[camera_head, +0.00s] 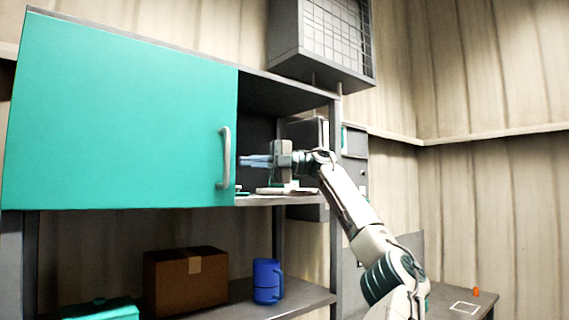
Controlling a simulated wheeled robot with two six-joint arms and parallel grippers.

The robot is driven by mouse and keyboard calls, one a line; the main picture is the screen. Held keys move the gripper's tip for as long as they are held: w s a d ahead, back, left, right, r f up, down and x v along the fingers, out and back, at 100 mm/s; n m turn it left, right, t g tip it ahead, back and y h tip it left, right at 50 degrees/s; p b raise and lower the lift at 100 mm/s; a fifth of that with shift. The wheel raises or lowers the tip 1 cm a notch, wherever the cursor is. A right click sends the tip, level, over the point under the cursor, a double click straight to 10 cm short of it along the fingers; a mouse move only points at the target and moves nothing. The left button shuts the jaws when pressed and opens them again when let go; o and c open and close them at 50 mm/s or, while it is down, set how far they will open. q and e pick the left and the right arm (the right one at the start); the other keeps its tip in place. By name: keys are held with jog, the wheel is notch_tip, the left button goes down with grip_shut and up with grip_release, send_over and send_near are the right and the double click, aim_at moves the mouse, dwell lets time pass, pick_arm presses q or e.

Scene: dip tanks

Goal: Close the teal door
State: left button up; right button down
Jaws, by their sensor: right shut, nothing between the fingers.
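The teal door (120,115) is a large flat sliding-type or hinged panel across the left of the grey cabinet; which kind I cannot tell. It has a pale vertical bar handle (225,158) near its right edge. The cabinet's right part is uncovered and shows its dark interior. My right gripper (243,161) is shut and empty. It points left, at handle height, just right of the handle in the picture. Whether its tips touch the door's edge or handle I cannot tell. My left gripper is not in view.
Inside the uncovered part, a pale flat item (275,191) lies below my gripper. The lower shelf (300,299) holds a brown box (186,282), a blue mug (267,282) and a teal box (100,309). A grey wire-fronted unit (335,40) hangs above. A side table (440,300) stands right.

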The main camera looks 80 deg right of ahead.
pick_arm(q)
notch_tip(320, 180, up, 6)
jog(key=p, duration=0.6)
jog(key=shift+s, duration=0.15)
pick_arm(e)
jog(key=s+d, duration=0.4)
jog(key=d, duration=0.5)
jog(key=shift+r, duration=0.15)
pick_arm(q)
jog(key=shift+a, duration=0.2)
pick_arm(e)
jog(key=shift+s, duration=0.15)
